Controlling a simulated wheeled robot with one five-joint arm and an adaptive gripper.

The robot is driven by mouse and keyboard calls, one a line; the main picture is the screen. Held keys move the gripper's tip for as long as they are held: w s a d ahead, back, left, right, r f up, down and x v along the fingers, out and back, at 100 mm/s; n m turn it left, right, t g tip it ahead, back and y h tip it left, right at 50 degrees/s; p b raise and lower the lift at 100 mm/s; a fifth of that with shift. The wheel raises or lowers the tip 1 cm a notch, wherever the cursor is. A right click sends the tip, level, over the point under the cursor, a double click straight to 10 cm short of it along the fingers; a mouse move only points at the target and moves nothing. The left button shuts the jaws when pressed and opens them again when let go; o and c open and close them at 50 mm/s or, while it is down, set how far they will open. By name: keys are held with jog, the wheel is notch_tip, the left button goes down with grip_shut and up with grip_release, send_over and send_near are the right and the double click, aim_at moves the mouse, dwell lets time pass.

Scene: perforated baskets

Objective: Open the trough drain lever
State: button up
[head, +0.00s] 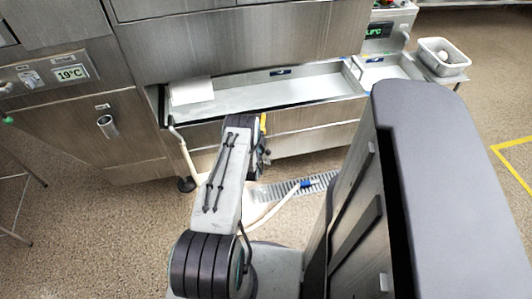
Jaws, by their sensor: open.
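The trough (300,88) is a long, shallow steel tray along the front of the steel machine. A small yellow piece (263,121) shows below its front edge, just right of my arm's far joint; it may be the drain lever, but it is too small to be sure. My gripper (262,160) is a dark shape mostly hidden behind my arm, close below the yellow piece. It is open; I cannot tell whether it touches anything. A pale hose (268,215) runs on the floor to a blue end at the floor grate.
A floor grate (270,190) lies under the trough. A pale pipe (187,160) stands at the trough's left end. Cabinets (85,130) block the left; the right floor is open.

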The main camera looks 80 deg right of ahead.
jog(key=s+a+f+g+b, duration=0.1)
jog(key=s+a+f+b, duration=0.15)
jog(key=f+b, duration=0.55)
jog(key=b, duration=1.4)
send_near(268, 155)
jog(key=shift+m+h, duration=0.3)
jog(key=shift+m, duration=0.1)
jog(key=d, duration=0.4)
jog(key=shift+w+d+f, duration=0.1)
jog(key=shift+w+f, duration=0.05)
jog(key=shift+f, duration=0.05)
jog(key=d+b, duration=0.2)
jog(key=b, duration=0.1)
jog(key=d+b, duration=0.1)
jog(key=shift+d+f, duration=0.15)
jog(key=shift+f, duration=0.1)
jog(key=shift+d+r+b, duration=0.1)
jog(key=shift+d+b, duration=0.7)
jog(key=shift+b, duration=0.45)
jog(key=shift+d+r+b, duration=0.15)
jog(key=shift+d+b, duration=0.35)
jog(key=shift+d, duration=0.7)
jog(key=shift+c, duration=0.2)
grip_shut()
